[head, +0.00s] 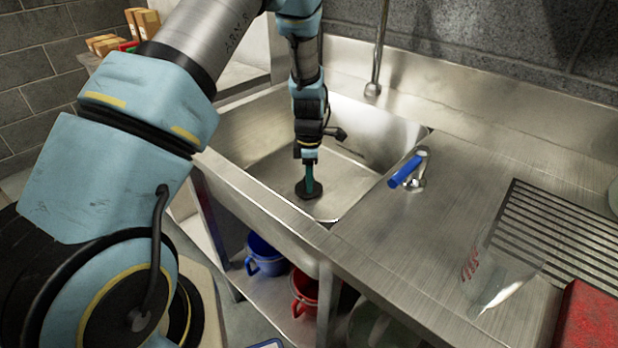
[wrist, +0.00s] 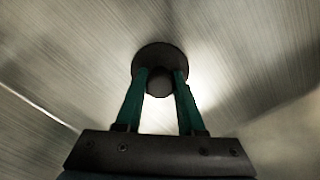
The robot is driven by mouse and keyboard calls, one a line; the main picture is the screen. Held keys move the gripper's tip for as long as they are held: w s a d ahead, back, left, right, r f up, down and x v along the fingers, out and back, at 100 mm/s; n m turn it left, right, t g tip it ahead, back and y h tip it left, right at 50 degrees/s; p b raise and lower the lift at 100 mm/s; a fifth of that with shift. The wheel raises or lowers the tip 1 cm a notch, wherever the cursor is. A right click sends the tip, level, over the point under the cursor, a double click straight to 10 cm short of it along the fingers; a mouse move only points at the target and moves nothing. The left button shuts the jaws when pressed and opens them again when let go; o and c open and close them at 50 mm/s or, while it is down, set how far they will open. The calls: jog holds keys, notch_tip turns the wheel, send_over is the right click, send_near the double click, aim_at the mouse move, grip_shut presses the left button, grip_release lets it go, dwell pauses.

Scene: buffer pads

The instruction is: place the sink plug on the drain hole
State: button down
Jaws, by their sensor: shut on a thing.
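The sink plug (wrist: 159,56) is a dark round disc with a knob on top. My gripper (wrist: 160,80) has its two green fingers shut on the knob in the wrist view. In the head view the plug (head: 309,190) is at the lower end of my gripper (head: 310,180), inside the steel sink basin (head: 235,140), low over or on its floor. I cannot tell whether the plug touches the floor. The drain hole is not visible in either view; it may be hidden under the plug.
A faucet (head: 375,60) stands behind the basin. A blue-handled lever (head: 408,170) stands on the counter right of it. Blue (head: 264,255) and red (head: 304,290) buckets stand below.

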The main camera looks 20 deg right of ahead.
jog(key=c, duration=0.5)
grip_release()
notch_tip(320, 180, up, 12)
jog(key=shift+r+b, duration=0.1)
jog(key=shift+b, duration=0.65)
